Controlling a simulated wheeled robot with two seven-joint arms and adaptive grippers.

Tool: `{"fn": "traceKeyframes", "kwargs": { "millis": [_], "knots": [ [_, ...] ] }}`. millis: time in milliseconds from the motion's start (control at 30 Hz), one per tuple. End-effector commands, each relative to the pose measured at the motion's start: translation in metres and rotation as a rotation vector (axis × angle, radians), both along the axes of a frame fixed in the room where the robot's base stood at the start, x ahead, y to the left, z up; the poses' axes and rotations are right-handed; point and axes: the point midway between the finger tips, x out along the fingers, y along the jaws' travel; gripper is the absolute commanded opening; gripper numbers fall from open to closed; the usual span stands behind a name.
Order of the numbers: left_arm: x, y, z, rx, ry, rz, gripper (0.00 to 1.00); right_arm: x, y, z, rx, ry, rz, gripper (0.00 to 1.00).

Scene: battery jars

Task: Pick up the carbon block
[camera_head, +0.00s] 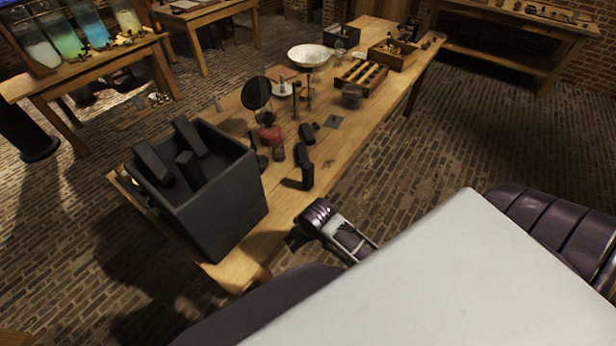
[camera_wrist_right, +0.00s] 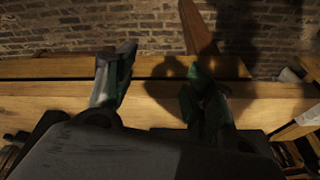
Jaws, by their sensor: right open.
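A dark, upright block (camera_head: 305,167), which looks like the carbon block, stands near the front edge of the wooden table (camera_head: 235,270). Several similar dark blocks (camera_head: 153,162) stick up out of a large dark open box (camera_head: 222,205) at the table's left end. My right gripper (camera_head: 296,238) is at the front table edge, right of the box and nearer to me than the upright block. In the right wrist view the gripper (camera_wrist_right: 160,90) is open, with only table wood and brick floor between its fingers. My left gripper is not in view.
Behind the upright block stand a round black disc (camera_head: 256,93), a red item (camera_head: 270,134) and small metal fittings. Farther back are a white bowl (camera_head: 309,55) and a wooden rack (camera_head: 361,78). Glass jars (camera_head: 66,37) stand on another table at the left.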

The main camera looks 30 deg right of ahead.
Motion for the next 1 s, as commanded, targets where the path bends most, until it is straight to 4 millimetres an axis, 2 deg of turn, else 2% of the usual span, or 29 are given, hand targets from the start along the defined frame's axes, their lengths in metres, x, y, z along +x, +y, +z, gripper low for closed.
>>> {"fn": "traceKeyframes", "kwargs": {
  "millis": [33, 100, 300, 633, 1000],
  "knots": [
    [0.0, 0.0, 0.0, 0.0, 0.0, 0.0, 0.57, 0.008, 0.004, 0.02, 0.014, -0.012, -0.012, 0.54],
    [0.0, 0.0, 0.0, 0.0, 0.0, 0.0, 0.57, 0.014, 0.01, 0.037, 0.034, -0.009, -0.033, 0.54],
    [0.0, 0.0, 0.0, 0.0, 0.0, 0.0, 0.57, 0.03, 0.021, 0.07, 0.079, 0.007, -0.101, 0.54],
    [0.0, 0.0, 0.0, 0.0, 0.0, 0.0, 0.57, 0.055, 0.026, 0.098, 0.112, 0.056, -0.233, 0.54],
    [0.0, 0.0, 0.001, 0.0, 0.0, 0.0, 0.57, 0.085, 0.009, 0.115, 0.102, 0.114, -0.429, 0.54]
  ]
}}
